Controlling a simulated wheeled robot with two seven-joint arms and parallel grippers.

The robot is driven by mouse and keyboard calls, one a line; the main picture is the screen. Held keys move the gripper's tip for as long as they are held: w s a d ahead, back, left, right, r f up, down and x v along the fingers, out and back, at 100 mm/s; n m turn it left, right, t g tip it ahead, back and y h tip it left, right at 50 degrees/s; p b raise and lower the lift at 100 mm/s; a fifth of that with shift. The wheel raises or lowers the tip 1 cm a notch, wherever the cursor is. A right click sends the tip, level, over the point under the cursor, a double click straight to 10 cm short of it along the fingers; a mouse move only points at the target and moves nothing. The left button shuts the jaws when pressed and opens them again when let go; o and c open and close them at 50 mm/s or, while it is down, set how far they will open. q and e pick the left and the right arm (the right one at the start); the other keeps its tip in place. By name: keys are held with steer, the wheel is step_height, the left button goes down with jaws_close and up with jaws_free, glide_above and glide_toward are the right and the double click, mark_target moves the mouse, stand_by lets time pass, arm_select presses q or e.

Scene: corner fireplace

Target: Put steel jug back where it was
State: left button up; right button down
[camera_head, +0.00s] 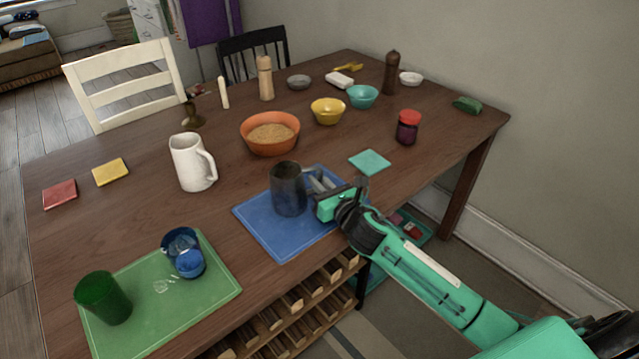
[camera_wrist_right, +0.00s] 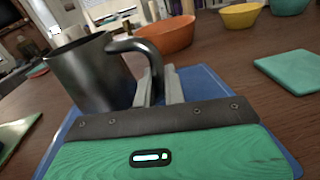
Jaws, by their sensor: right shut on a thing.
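The dark grey steel jug (camera_head: 288,190) stands upright over the blue placemat (camera_head: 272,238); I cannot tell whether its base touches the mat. My right gripper (camera_head: 322,186) comes from the right and is shut on the jug's handle. In the right wrist view the jug (camera_wrist_right: 90,75) is at the left, with its curved handle between the fingers (camera_wrist_right: 158,88). The blue mat (camera_wrist_right: 210,85) shows beneath. My left gripper is not in view.
A white pitcher (camera_head: 188,163) stands left of the jug, an orange bowl (camera_head: 270,146) behind it. A teal coaster (camera_head: 369,162) lies to its right. The green mat (camera_head: 205,300) at front left holds a green cup (camera_head: 104,298) and blue cups (camera_head: 184,254).

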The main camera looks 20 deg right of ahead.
steer(key=shift+r, duration=0.1)
steer(key=c, duration=1.5)
jaws_free()
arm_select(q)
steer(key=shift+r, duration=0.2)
